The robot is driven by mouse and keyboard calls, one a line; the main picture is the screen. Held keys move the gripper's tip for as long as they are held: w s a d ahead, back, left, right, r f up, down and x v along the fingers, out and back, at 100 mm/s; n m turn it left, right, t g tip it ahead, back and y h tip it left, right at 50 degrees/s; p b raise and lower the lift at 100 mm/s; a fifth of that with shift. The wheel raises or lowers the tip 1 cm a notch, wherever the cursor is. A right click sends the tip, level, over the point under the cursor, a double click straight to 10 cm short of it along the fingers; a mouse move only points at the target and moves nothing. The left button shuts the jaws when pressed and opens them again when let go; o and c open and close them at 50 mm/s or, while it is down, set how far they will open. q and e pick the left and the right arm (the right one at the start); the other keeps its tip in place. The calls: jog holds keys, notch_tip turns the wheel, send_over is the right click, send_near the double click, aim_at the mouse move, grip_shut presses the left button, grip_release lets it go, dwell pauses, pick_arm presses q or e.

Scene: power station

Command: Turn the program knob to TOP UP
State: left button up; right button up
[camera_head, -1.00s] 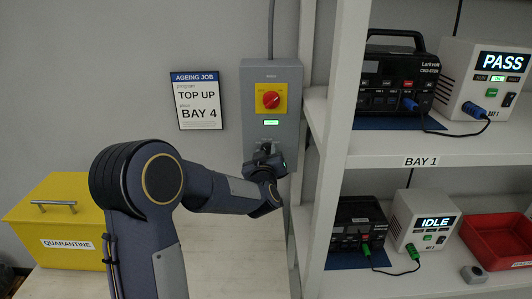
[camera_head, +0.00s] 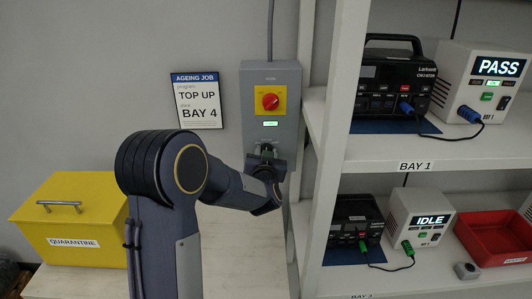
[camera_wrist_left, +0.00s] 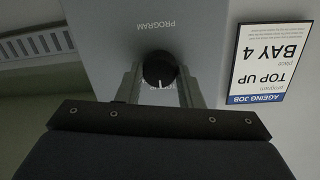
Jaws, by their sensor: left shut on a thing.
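A grey control box (camera_head: 285,78) hangs on the wall, with a red rotary switch (camera_head: 270,102) on a yellow plate and a small lit display (camera_head: 270,124) below it. My left gripper (camera_wrist_left: 160,80) is shut on the knob, a finger on each side. In the head view my left gripper (camera_head: 265,152) mostly hides the knob. My right gripper is not in view.
An AGEING JOB sign (camera_head: 196,101) reads TOP UP and BAY 4. A white shelf post (camera_head: 340,100) stands close right of the box; the shelves carry chargers, testers and a red tray (camera_head: 497,238). A yellow QUARANTINE box (camera_head: 75,222) is at left.

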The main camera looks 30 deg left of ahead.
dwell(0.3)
pick_arm(q)
jog(key=o, duration=1)
jog(key=b+v, duration=0.1)
jog(key=v, duration=0.7)
